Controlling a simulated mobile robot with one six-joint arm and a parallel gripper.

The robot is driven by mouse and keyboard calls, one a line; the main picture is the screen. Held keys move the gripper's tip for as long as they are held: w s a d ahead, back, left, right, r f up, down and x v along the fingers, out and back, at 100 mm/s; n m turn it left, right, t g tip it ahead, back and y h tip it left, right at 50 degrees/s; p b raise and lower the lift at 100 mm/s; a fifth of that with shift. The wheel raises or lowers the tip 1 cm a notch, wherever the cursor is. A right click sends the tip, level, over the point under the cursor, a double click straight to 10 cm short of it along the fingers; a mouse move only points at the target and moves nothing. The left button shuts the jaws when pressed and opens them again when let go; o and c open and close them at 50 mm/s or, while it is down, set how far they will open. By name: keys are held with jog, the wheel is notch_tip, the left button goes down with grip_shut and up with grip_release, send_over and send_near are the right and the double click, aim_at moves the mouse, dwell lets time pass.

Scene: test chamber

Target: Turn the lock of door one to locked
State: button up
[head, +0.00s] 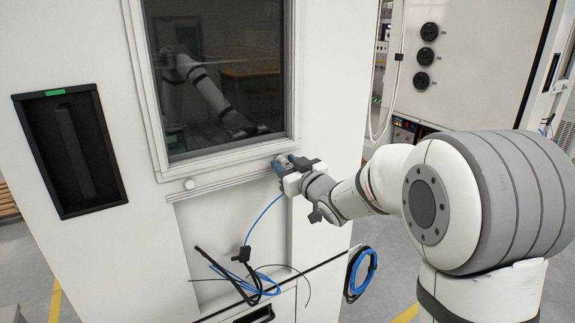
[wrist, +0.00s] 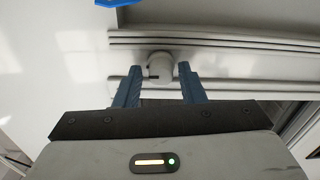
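The white door or cabinet front (head: 235,230) has a dark window (head: 220,80) with a ledge below it. In the wrist view a round, pale lock knob (wrist: 160,67) sits on a grey rail, with a small dark notch at its lower left. My gripper (wrist: 160,75) is open, its blue fingers on either side of the knob with small gaps visible. In the head view my gripper (head: 281,164) is at the window's lower right corner and hides this knob. I cannot tell the lock's set position.
A blue cable (head: 264,218) hangs below my gripper to a tangle of dark and blue cables (head: 245,280). A coiled blue cable (head: 360,273) hangs at the right edge. A dark recessed panel (head: 70,150) with a green label is at left. The door's middle ledge is free.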

jog(key=c, duration=0.7)
jog(key=shift+o, duration=0.2)
jog(key=shift+m, duration=0.7)
jog(key=o, duration=1)
jog(key=shift+c, duration=0.2)
jog(key=b+v, duration=0.1)
jog(key=v, duration=0.7)
jog(key=shift+b, duration=0.35)
jog(key=shift+w, duration=0.1)
